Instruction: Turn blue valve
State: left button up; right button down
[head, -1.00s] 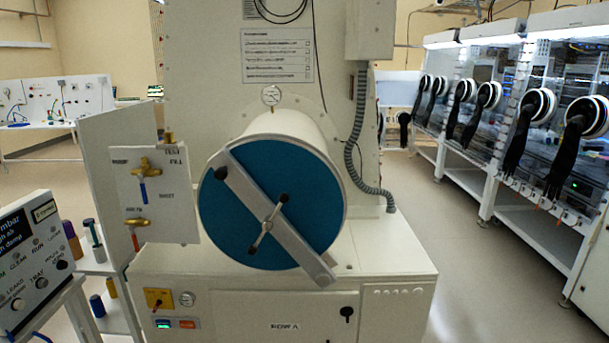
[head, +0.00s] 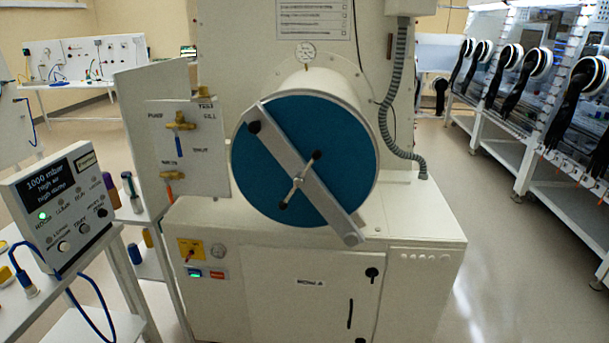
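The blue-handled valve (head: 179,144) is on the white side panel (head: 212,172), left of the round blue chamber door. It has a brass body, and its blue lever hangs straight down. Below it on the same panel is a second brass valve with an orange-red lever (head: 169,193), also pointing down. Neither of my grippers shows in the head view, so nothing is seen touching the valves.
The blue round door (head: 262,170) with its diagonal bar and handle sticks out from the white cabinet (head: 420,230). A control box (head: 62,205) with a display and a blue cable stands on a table at left. Gloveboxes (head: 575,95) line the right; the floor between is clear.

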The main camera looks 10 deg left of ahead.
aim_at(175, 131)
jog(key=i+j+u, duration=0.15)
jog(key=i+u, duration=0.85)
